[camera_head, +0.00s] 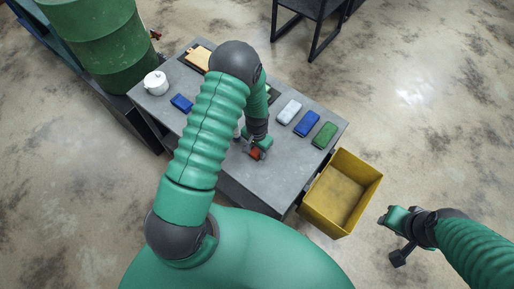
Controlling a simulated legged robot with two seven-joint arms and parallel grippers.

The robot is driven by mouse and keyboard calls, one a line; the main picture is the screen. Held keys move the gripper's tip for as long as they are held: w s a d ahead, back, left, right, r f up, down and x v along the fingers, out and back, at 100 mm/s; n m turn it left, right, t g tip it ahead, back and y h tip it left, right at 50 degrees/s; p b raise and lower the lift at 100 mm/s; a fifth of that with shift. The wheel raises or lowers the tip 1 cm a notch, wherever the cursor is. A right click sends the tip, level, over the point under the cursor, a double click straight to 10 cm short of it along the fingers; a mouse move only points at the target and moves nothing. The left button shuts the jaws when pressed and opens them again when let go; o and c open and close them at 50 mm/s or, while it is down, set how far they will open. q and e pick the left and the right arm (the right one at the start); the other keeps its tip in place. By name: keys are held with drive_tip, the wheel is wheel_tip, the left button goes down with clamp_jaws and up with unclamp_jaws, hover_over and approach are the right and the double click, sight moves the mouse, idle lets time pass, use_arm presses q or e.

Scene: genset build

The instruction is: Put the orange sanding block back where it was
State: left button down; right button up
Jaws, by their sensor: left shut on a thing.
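The orange sanding block (256,154) shows as a small orange-red patch between the fingers of my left gripper (257,149). My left gripper is shut on it, over the front part of the grey table, and its fingers hide most of the block. I cannot tell whether the block touches the tabletop. My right gripper (397,236) is off the table at the right, over the floor beside the yellow bin.
On the grey table (285,172) lie white (289,112), blue (307,123) and green (325,135) blocks at right. A blue block (181,103) and white pot (156,83) are at left. A yellow bin (363,203) adjoins the right edge. A green barrel (98,45) stands behind left.

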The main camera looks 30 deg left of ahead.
use_arm(q)
drive_tip(key=c, duration=1.2)
unclamp_jaws()
drive_tip(key=shift+c, duration=0.2)
drive_tip(key=o, duration=0.4)
drive_tip(key=shift+d, duration=0.2)
use_arm(e)
drive_tip(key=shift+d+f, duration=0.15)
drive_tip(key=shift+d, duration=0.25)
